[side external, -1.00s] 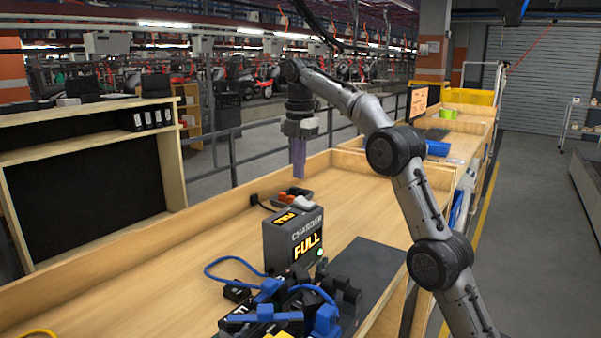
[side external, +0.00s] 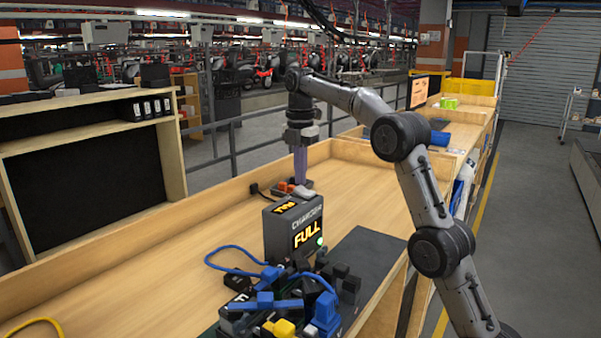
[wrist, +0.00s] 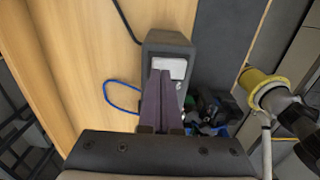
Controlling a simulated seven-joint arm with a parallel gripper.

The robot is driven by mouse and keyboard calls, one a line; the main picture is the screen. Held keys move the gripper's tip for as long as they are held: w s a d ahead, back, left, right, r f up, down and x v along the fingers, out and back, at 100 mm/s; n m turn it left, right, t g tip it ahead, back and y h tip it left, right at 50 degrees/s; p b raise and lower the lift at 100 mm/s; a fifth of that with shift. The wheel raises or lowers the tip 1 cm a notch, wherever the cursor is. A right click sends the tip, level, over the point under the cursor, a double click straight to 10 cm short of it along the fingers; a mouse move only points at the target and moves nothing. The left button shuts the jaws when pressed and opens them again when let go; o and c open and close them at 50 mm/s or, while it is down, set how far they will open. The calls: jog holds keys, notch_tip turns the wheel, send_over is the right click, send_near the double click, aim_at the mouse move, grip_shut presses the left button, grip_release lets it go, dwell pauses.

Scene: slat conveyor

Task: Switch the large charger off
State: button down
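The large charger (side external: 280,235) is a dark grey box standing upright on the wooden bench, with a lit yellow "FULL" display and a green light (side external: 319,241) on its front. In the wrist view the charger (wrist: 151,47) lies just beyond my fingers and bears a pale rectangular plate (wrist: 172,67). I cannot tell whether this plate is its switch. My gripper (side external: 300,183) points down above the charger's back edge, its purple fingers together and empty. In the wrist view the fingertips (wrist: 160,72) overlap the plate; contact cannot be told.
Blue and black battery packs (side external: 265,300) and a blue cable (side external: 225,250) crowd the front of the charger. A dark mat (side external: 372,258) lies to its right. Orange items (side external: 283,186) lie behind it. Bare bench (side external: 190,250) is free to the left.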

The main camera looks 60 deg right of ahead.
jog(key=shift+f, duration=0.75)
dwell(0.5)
jog(key=shift+r, duration=2.35)
jog(key=shift+a, duration=0.1)
